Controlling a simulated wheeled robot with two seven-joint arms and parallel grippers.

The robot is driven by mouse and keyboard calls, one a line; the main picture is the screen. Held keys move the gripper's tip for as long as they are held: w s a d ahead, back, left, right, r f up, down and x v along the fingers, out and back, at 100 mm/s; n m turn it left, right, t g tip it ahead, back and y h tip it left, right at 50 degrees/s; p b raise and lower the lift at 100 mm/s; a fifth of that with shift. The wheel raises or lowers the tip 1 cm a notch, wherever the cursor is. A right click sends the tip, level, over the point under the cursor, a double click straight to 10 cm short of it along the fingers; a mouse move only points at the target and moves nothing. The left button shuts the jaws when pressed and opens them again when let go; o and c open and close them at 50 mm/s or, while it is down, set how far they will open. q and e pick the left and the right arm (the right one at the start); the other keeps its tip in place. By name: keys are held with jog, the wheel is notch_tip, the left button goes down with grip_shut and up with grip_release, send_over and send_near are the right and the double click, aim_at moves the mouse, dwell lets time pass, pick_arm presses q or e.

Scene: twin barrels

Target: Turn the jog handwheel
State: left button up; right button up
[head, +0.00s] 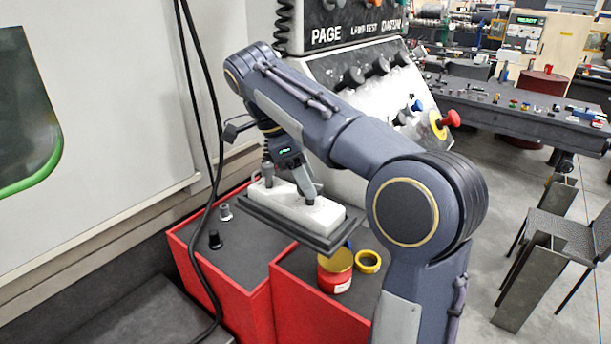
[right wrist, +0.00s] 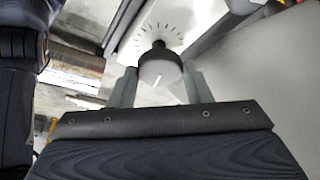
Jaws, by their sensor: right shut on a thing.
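The jog handwheel is a round grey knob (right wrist: 160,68) with a white line on its face. In the right wrist view it sits between the two fingers of my right gripper (right wrist: 160,88), which is shut on it. Dark tick marks ring it on the pale panel behind. In the head view my right gripper (head: 288,184) reaches down at a white box with a dark edge (head: 335,236), low on the machine's console. I cannot make out the knob in that view. My left gripper is not in view.
Red cabinets (head: 228,282) with dark tops stand below the gripper, holding a red can (head: 335,273), a yellow ring (head: 368,262) and small fittings. A black cable (head: 207,130) hangs at the left. A red button (head: 449,119) juts from the console.

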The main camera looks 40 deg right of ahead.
jog(key=shift+w+m+g+y, duration=0.1)
jog(key=shift+m+g+y, duration=0.3)
jog(key=shift+m, duration=1)
jog(key=shift+d+m, duration=0.1)
jog(key=shift+m, duration=0.2)
jog(key=o, duration=1)
jog(key=shift+n, duration=0.8)
